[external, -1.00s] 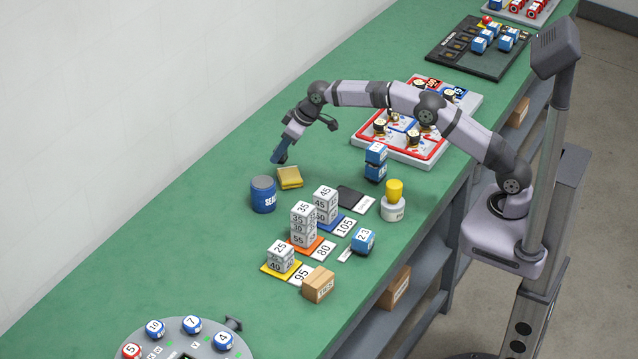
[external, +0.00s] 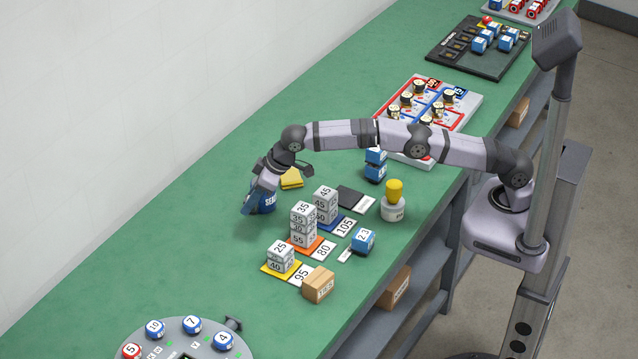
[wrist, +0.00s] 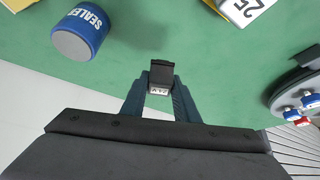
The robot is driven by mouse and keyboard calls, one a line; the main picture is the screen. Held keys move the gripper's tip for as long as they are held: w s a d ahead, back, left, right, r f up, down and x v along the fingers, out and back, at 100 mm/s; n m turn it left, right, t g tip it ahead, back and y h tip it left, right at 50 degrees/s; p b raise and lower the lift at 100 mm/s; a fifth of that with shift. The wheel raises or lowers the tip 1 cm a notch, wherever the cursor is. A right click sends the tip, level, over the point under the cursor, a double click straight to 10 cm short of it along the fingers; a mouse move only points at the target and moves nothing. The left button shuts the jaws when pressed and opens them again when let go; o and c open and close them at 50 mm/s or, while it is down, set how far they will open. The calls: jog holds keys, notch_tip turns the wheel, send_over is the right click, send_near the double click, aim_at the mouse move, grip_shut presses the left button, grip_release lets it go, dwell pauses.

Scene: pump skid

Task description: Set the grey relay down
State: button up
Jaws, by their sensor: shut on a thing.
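The grey relay (wrist: 161,73) is a small dark grey block with a pale label. It sits between the fingertips in the wrist view. My gripper (wrist: 160,92) is shut on it; in the external view my gripper (external: 247,209) points down over the green bench, left of the stacked number blocks. The relay cannot be made out in the external view. The wrist view shows green bench beyond it, and I cannot tell whether it touches the surface. A blue sealer can (wrist: 80,33) stands close by and is partly hidden behind my gripper in the external view (external: 268,204).
Grey number blocks (external: 303,226) stand on coloured cards right of my gripper. A yellow box (external: 292,179) lies behind the can. A round panel with numbered knobs (external: 185,343) is at the near end. The bench (external: 170,270) between panel and gripper is clear.

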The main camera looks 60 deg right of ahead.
jog(key=shift+f+p, duration=0.9)
jog(key=shift+f, duration=4.05)
jog(key=shift+f, duration=0.1)
jog(key=o, duration=1.2)
jog(key=shift+c, duration=0.2)
jog(key=shift+r, duration=0.2)
jog(key=b+v, duration=0.3)
jog(key=v, duration=0.8)
jog(key=shift+s+r, duration=0.25)
jog(key=shift+r, duration=0.1)
jog(key=shift+d, duration=0.1)
